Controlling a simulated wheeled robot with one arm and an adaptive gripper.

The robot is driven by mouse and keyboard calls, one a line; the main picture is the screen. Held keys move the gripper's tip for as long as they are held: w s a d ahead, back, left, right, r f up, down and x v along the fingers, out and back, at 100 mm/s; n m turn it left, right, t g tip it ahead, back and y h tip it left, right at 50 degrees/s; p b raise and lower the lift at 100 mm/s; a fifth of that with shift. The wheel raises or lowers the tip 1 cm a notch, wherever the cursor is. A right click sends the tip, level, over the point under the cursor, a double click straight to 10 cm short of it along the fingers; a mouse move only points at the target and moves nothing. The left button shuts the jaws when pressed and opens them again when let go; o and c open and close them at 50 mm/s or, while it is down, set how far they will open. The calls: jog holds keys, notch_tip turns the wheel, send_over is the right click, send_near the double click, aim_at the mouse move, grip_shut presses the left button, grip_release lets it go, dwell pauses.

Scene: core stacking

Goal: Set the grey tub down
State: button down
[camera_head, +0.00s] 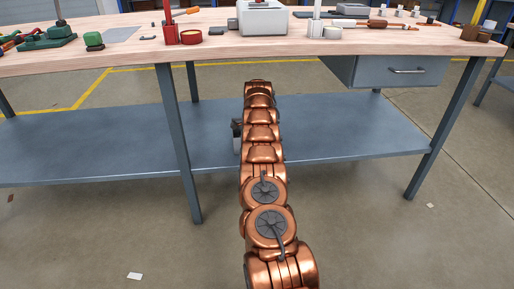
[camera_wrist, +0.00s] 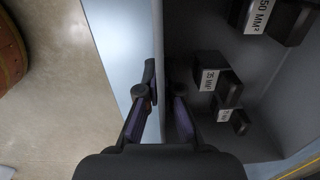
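The grey tub (camera_wrist: 205,135) fills the right side of the wrist view, seen from above, with several black blocks inside. My gripper (camera_wrist: 163,85) straddles the tub's near wall, one finger outside and one inside, and looks closed on it. In the head view, my copper arm reaches over the lower shelf and hides my gripper and most of what is beyond it. A small grey piece (camera_head: 236,137) shows at the arm's left side and may be part of the tub. I cannot tell whether the tub touches the shelf.
The blue lower shelf (camera_head: 95,140) is bare on both sides of my arm. Table legs (camera_head: 178,145) and a drawer (camera_head: 400,70) flank the opening. The wooden tabletop (camera_head: 120,55) above carries a white box (camera_head: 263,20), a red holder (camera_head: 170,33) and tools.

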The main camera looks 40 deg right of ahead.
jog(key=shift+r, duration=0.15)
jog(key=c, duration=1.8)
grip_release()
jog(key=o, duration=0.5)
jog(key=shift+f, duration=0.2)
jog(key=shift+r, duration=0.15)
notch_tip(320, 180, up, 7)
jog(key=p, duration=0.3)
jog(key=shift+s+r, duration=0.1)
jog(key=shift+r, duration=0.1)
